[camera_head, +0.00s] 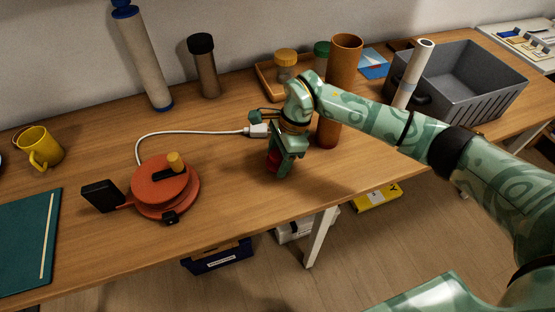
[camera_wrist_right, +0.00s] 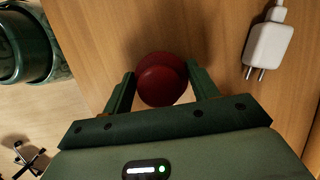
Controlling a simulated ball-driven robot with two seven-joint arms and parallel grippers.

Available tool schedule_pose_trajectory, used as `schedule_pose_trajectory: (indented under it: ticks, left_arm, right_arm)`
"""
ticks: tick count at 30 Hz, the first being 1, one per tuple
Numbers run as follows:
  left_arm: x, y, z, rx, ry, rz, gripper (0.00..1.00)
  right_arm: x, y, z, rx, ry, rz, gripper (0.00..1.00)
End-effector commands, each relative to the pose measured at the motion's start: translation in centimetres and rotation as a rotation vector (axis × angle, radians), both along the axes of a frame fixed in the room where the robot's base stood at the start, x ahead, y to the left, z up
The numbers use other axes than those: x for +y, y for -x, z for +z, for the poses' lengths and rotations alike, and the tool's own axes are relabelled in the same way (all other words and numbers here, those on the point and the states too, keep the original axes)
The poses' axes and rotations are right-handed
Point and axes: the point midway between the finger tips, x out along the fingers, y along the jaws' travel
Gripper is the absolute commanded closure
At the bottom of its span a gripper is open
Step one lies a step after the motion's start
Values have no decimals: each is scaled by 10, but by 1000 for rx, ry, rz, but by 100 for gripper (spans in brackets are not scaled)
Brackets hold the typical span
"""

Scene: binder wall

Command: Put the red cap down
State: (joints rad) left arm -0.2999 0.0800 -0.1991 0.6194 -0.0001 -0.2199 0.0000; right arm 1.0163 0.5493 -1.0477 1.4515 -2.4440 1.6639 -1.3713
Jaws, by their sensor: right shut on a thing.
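The red cap (camera_wrist_right: 162,82) is round and dark red. In the right wrist view it sits between the two fingers of my right gripper (camera_wrist_right: 160,92), which is shut on it. In the head view the red cap (camera_head: 272,160) shows partly behind the fingers of my right gripper (camera_head: 280,168), low over the wooden table (camera_head: 235,200) near its front edge. I cannot tell whether the cap touches the table top. My left gripper is not in view.
A white charger plug (camera_head: 256,131) with a cable lies close to the gripper. An orange reel (camera_head: 150,195) is to the left. A tall brown tube (camera_head: 342,75) stands behind my right arm, and a grey crate (camera_head: 470,85) is at right. The table between reel and gripper is clear.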

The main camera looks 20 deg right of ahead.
Motion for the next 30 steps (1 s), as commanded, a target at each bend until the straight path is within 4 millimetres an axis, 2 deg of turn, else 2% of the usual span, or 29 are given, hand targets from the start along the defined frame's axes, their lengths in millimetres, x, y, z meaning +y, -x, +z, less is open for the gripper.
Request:
schedule_pose_trajectory:
  ticks: [1, 2, 12, 13, 15, 25, 30]
  left_arm:
    - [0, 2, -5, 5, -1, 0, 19]
    - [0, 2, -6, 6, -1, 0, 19]
    - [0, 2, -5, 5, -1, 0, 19]
    - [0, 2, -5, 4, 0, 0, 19]
    - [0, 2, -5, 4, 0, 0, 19]
    - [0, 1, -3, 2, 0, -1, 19]
    - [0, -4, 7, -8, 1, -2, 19]
  right_arm:
    - [0, 0, -11, 3, -1, -1, 63]
    - [0, 0, -12, 3, -1, -1, 63]
    - [0, 0, -13, -1, 0, 0, 63]
    - [0, 0, -13, -1, 0, 0, 36]
    - [0, 0, -12, -1, 0, 0, 20]
    - [0, 0, -8, -1, -1, 1, 20]
    - [-9, -1, 22, -7, 2, 0, 20]
